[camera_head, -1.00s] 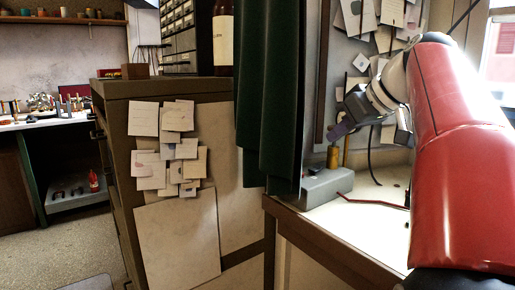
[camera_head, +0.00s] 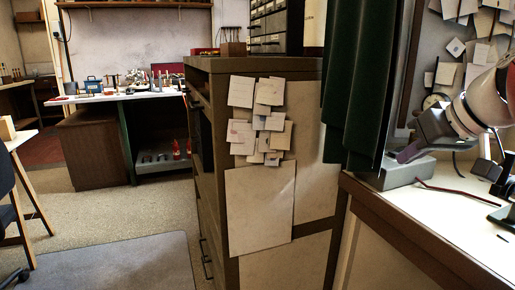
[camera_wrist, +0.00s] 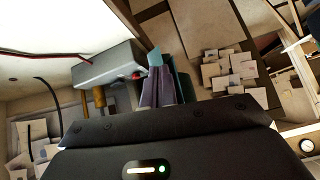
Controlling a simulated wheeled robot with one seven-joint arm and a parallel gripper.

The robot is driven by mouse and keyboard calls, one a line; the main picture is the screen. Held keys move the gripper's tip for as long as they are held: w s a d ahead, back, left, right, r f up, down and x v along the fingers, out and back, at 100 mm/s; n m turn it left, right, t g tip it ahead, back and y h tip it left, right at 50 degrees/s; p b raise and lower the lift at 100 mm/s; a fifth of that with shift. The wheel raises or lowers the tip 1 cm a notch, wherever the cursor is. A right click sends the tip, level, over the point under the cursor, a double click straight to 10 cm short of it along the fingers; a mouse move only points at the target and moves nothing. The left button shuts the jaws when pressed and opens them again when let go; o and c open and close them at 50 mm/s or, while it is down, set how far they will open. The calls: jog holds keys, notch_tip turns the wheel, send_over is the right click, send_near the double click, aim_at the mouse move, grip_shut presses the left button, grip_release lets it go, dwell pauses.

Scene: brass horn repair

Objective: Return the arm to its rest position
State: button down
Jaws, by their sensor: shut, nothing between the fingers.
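My gripper (camera_head: 402,155) shows at the right of the head view, at the end of my white and grey wrist. Its purple fingers are closed together with nothing between them. In this view it overlaps the grey metal box (camera_head: 400,175) on the white-topped bench; whether they touch I cannot tell. In the wrist view the fingers (camera_wrist: 160,85) point away over the dark gripper body, with the grey box (camera_wrist: 105,68) beside them on the left. Most of my arm is outside the head view.
A dark green curtain (camera_head: 370,85) hangs close to the gripper's left. A tall cabinet (camera_head: 310,170) with pinned papers stands left of the bench (camera_head: 450,190). A red cable (camera_head: 455,190) lies on the bench top. Open floor (camera_head: 110,220) stretches to the left.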

jog(key=s+a+f+h, duration=0.1)
jog(key=s+a+f, duration=0.3)
jog(key=f, duration=0.4)
jog(key=s+a+f+m+g+h, duration=0.1)
jog(key=s+a+f, duration=0.3)
jog(key=f, duration=0.5)
jog(key=s+a+f+m+g+h, duration=0.1)
jog(key=s+a+f, duration=0.3)
jog(key=s+f, duration=0.3)
jog(key=shift+s+f, duration=0.35)
jog(key=shift+f, duration=0.55)
dwell(0.8)
